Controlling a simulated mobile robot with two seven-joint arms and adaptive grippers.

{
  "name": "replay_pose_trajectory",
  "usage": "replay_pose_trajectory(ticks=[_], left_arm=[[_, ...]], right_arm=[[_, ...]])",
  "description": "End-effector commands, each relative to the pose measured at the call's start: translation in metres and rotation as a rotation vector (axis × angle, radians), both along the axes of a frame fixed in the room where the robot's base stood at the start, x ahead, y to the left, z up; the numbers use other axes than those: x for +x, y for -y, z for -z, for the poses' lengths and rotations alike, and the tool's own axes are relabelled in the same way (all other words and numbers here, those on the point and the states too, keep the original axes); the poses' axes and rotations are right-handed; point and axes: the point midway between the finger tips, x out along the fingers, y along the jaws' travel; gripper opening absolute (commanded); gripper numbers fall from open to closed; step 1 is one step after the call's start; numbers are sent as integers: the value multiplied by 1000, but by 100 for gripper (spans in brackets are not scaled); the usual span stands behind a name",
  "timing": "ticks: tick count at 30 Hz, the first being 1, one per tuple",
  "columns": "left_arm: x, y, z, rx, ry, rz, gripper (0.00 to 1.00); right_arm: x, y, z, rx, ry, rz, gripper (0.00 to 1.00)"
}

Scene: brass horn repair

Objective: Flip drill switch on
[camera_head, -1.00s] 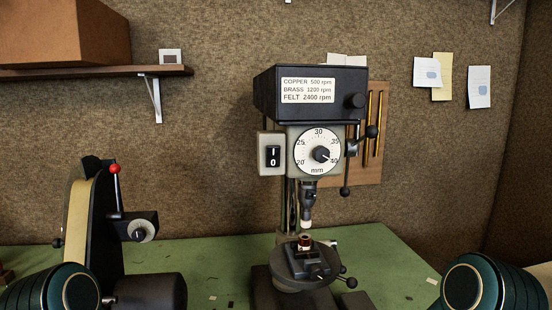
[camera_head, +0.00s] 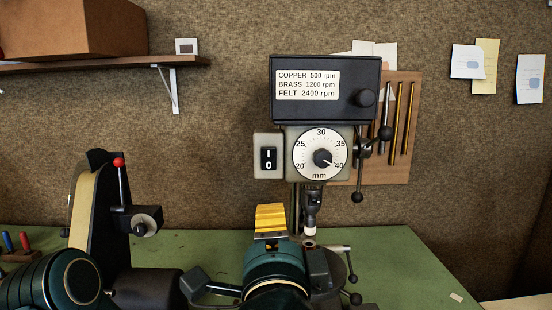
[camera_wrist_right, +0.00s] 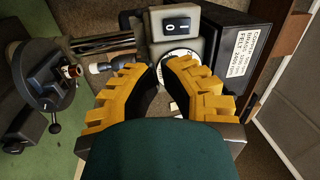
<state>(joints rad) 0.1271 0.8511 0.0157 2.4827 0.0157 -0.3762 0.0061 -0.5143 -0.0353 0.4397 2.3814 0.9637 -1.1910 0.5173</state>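The drill press (camera_head: 325,85) stands at the centre with a black head and white speed label. Its black rocker switch (camera_head: 268,159), marked I above 0, sits on a grey box left of the round depth dial (camera_head: 320,153). The switch (camera_wrist_right: 178,24) also shows at the top of the right wrist view. My right gripper (camera_head: 270,207) has yellow fingers and is below the switch box, apart from it. In the right wrist view its fingertips (camera_wrist_right: 160,68) come together with nothing between them. My left arm is at lower left; its gripper is out of view.
A belt sander (camera_head: 95,205) with a red-knobbed lever stands left. The drill chuck (camera_head: 312,200) hangs right of my right gripper, above the drill's table. The green bench (camera_head: 400,255) is mostly clear at right.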

Motion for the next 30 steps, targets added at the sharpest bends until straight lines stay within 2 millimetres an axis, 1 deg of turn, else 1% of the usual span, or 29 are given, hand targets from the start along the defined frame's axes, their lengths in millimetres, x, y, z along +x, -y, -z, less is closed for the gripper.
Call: replay_pose_trajectory(ticks=[1,5,17,20,23,30], left_arm=[[0,0,0,0,1,0,66],[0,0,-1,0,1,-1,66],[0,0,-1,0,1,-1,66],[1,0,-2,0,2,-2,66],[1,0,-4,0,2,-2,66],[1,-1,-12,-1,3,-3,66]], right_arm=[[-9,2,-11,32,21,6,0],[-20,4,-23,77,43,14,0],[-19,5,-24,82,43,17,0],[-12,5,-26,82,42,19,0],[1,5,-28,81,40,18,0],[47,5,-38,81,41,19,0]])
